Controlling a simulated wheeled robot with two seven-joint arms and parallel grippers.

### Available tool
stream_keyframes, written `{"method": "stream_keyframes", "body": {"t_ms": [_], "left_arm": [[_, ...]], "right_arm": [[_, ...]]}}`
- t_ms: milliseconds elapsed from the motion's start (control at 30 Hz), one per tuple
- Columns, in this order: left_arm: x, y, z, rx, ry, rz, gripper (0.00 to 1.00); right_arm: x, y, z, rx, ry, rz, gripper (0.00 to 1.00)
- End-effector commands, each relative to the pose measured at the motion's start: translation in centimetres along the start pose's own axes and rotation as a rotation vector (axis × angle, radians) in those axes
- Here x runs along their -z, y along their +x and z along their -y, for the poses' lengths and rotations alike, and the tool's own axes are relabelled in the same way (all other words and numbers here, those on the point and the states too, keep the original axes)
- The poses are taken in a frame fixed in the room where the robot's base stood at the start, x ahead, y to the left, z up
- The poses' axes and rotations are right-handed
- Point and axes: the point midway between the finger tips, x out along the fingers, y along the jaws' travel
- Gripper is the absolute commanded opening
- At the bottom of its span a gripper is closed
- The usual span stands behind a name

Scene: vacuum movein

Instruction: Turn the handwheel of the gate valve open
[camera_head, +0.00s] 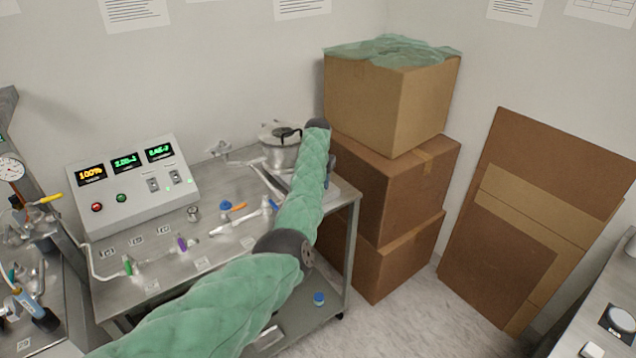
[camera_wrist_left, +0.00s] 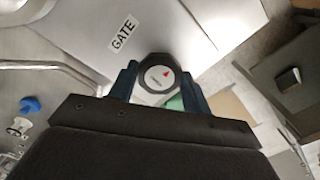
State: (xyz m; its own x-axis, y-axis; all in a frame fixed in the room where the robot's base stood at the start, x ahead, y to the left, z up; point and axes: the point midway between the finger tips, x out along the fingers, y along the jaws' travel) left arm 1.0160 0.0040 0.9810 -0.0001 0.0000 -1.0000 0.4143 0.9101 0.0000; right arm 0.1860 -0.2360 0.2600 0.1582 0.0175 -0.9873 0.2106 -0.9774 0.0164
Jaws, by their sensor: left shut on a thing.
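In the head view, my green-sleeved left arm reaches to the right end of the metal bench (camera_head: 340,200) and hides the handwheel and most of the gripper. My right gripper is not in view.
A silver chamber (camera_head: 280,155) with a black part on top stands left of my wrist. A control box (camera_head: 135,185) with lit displays and thin pipework are farther left on the bench. Stacked cardboard boxes (camera_head: 390,185) stand close to the right. Flat cardboard (camera_head: 525,230) leans on the wall.

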Motion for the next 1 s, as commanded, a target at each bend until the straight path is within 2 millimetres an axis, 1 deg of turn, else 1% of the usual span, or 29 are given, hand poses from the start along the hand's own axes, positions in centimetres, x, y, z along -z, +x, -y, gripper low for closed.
{"method": "stream_keyframes", "body": {"t_ms": [100, 200, 733, 767, 833, 867, 1000], "left_arm": [[-0.2, -0.3, -0.1, -0.003, -0.042, 0.006, 0.26], [-0.2, -0.3, -0.1, -0.003, -0.067, 0.005, 0.26], [-0.1, -0.4, -0.1, -0.002, -0.09, 0.004, 0.26], [-0.1, -0.3, -0.1, -0.002, -0.09, 0.004, 0.52], [-0.1, -0.3, -0.1, -0.002, -0.089, 0.004, 0.66], [-0.1, -0.3, -0.1, -0.002, -0.089, 0.004, 0.7], [-0.1, -0.2, 0.0, -0.001, -0.089, 0.002, 0.7]], "right_arm": [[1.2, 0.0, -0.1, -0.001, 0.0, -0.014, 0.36], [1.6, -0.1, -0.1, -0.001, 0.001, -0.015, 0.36], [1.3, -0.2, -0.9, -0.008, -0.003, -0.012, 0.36], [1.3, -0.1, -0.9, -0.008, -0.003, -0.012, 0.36], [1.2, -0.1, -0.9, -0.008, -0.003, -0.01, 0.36], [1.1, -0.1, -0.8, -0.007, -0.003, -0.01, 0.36], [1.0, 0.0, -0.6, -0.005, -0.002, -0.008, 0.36]]}}
